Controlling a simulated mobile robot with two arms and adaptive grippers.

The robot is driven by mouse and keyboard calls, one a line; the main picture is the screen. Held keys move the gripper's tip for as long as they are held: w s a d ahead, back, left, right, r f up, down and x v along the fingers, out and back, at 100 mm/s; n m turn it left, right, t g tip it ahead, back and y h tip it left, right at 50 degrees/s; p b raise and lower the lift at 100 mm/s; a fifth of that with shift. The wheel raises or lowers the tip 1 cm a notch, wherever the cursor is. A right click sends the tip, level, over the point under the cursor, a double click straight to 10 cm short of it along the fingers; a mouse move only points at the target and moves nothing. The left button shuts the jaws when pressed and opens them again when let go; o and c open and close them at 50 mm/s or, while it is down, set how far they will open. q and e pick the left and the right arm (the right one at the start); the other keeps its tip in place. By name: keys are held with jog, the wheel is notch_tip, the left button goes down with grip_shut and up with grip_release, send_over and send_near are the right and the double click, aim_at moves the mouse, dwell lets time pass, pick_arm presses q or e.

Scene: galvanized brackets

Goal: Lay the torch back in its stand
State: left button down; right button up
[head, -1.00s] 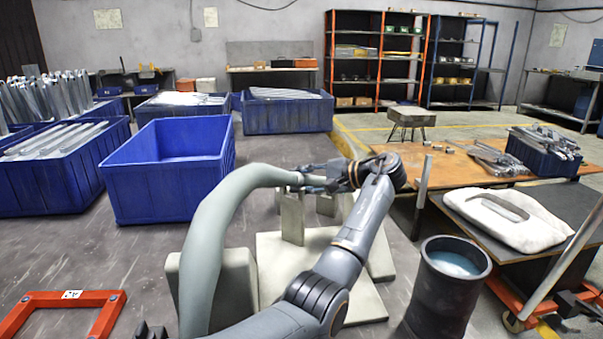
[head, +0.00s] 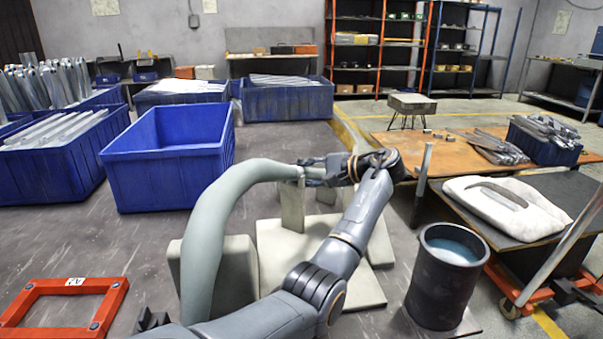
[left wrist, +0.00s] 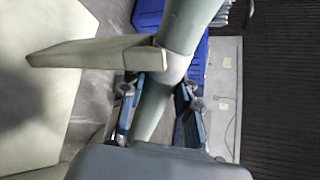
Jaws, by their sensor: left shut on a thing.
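The torch (head: 205,235) is a thick grey-green curved tube in the head view. It rises from the bottom, arches right, and its far end runs into my left gripper (head: 318,174). The left wrist view shows the torch (left wrist: 188,28) with a pale collar between the two fingers of my left gripper (left wrist: 158,105), shut on it. The stand (head: 300,265) is a beige base with upright posts. One post (head: 292,208) stands just under the torch's end; the post (left wrist: 95,54) also shows beside the collar. I cannot tell whether they touch. My right gripper is out of view.
A dark bucket (head: 442,285) of bluish liquid stands right of the stand. An empty blue bin (head: 165,180) is behind left. A red frame (head: 65,290) lies at the front left. A dark table (head: 470,225) with a white pad (head: 510,205) is at the right.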

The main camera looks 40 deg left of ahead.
pick_arm(q)
jog(key=shift+f, duration=0.25)
jog(key=c, duration=0.9)
grip_release()
jog(key=shift+f, duration=0.1)
jog(key=v, duration=0.8)
jog(key=shift+p, duration=0.3)
